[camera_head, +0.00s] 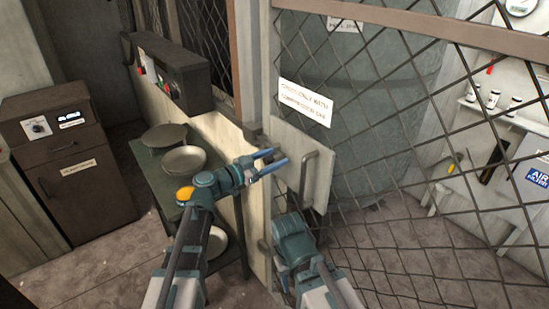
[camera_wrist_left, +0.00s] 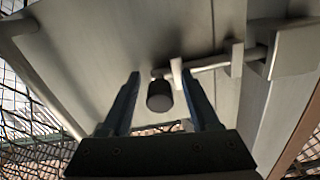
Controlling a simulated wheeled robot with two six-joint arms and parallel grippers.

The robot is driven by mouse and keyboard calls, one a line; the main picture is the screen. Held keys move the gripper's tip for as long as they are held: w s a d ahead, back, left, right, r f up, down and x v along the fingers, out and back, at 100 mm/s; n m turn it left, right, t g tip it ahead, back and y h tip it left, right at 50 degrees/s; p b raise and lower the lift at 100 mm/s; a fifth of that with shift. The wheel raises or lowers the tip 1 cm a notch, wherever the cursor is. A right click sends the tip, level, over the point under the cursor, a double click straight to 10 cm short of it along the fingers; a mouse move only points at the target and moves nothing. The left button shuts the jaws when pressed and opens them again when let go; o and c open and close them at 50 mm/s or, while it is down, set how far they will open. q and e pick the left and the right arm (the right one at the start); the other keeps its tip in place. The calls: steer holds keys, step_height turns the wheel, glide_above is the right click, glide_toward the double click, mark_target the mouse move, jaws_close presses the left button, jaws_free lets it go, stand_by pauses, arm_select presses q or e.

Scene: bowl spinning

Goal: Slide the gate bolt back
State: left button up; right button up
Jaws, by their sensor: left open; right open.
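The gate (camera_head: 387,133) is a mesh-filled metal frame with a pale plate (camera_head: 318,170) at its left edge. In the left wrist view, the bolt (camera_wrist_left: 207,65) is a thin metal rod running rightward through a bracket (camera_wrist_left: 236,59) to a block (camera_wrist_left: 293,50) at the right. A dark round knob (camera_wrist_left: 160,97) hangs from the bolt's left part. My left gripper (camera_head: 280,156) is at the plate's left side. In the wrist view its open fingers (camera_wrist_left: 161,74) stand either side of the knob, with gaps visible. My right gripper (camera_head: 287,272) is low by the gate post, its fingers hard to make out.
A vertical handle (camera_head: 306,178) sits on the gate's plate. A dark shelf with pans (camera_head: 184,160) and a control box (camera_head: 172,75) stand left of the post. A brown cabinet (camera_head: 62,160) is far left. A large tank (camera_head: 365,100) is behind the mesh.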

arm_select(q)
steer(key=shift+d, duration=0.1)
steer(key=shift+c, duration=0.3)
jaws_close()
stand_by(1.2)
